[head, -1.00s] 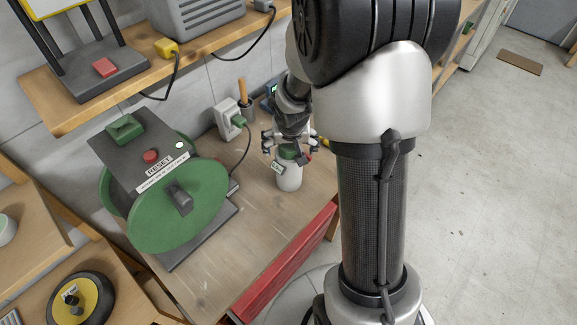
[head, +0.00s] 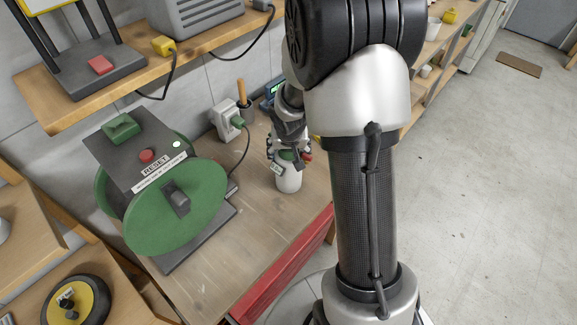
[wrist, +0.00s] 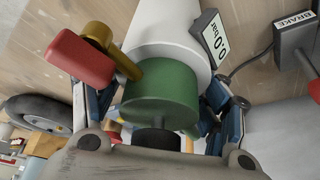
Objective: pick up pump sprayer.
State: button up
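The pump sprayer (head: 288,181) is a white bottle with a green cap, standing upright on the wooden bench. In the wrist view its green cap (wrist: 160,92) fills the middle, with a red and brass nozzle at left and a tag reading 0.0 bar at right. My gripper (head: 288,155) comes down from above, and its fingers are drawn in around the cap. In the wrist view the blue-padded fingers of my gripper (wrist: 162,112) lie close against both sides of the cap. The exact contact is partly hidden.
A green reel (head: 178,205) with a RESET panel stands left of the sprayer. A white socket box (head: 226,121) with a green plug and cord is behind it. A shelf (head: 105,88) overhangs at upper left. The bench front is clear.

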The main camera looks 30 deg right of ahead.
jog(key=shift+s+f, duration=0.1)
jog(key=c, duration=1.3)
jog(key=shift+c, duration=0.2)
